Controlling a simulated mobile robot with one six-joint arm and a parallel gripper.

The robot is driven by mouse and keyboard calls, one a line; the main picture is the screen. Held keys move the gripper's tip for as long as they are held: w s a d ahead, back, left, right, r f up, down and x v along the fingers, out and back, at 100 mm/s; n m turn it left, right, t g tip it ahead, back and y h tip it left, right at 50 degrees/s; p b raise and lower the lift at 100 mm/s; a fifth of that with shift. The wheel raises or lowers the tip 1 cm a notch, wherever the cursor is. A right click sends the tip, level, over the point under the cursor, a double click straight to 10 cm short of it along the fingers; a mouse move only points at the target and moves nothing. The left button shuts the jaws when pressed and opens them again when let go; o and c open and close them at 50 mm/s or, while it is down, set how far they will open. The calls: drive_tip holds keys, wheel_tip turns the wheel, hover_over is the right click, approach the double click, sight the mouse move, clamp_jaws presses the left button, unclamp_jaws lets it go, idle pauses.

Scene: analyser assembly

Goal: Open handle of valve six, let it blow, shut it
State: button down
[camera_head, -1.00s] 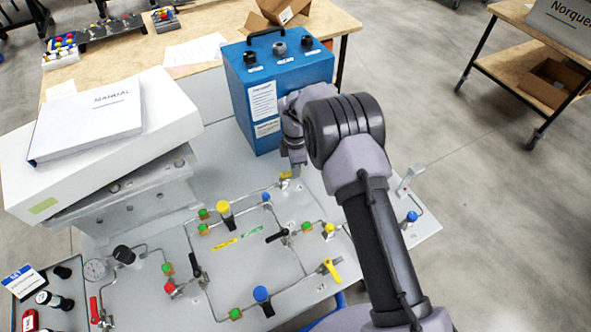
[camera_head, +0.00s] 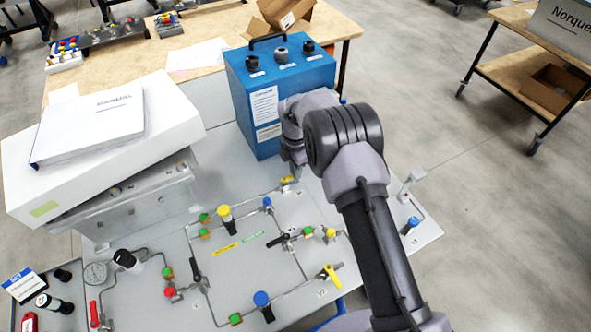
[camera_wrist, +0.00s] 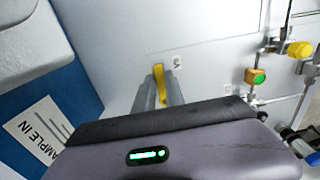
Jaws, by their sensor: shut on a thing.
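A yellow valve handle (camera_head: 287,180) sits on the grey panel (camera_head: 330,205), in front of the blue box. My gripper (camera_head: 292,168) reaches down to it. In the wrist view the yellow handle (camera_wrist: 158,72) lies between the two grey fingers of my gripper (camera_wrist: 160,97), which are shut on it. The end of the handle sticks out beyond the fingers. A small label (camera_wrist: 177,62) is on the panel beside it, too small to read surely. The valve body is hidden by my gripper.
The blue box (camera_head: 255,75) stands close behind my gripper. Another yellow handle (camera_head: 331,277), a black handle (camera_head: 282,239) and several coloured knobs stand on the pipes. A white box (camera_head: 165,125) with a manual (camera_head: 85,125) lies at the left.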

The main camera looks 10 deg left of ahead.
drive_tip(key=c, duration=1.4)
unclamp_jaws()
wheel_tip(320, 180, up, 18)
drive_tip(key=p, duration=0.3)
drive_tip(key=shift+f, duration=0.25)
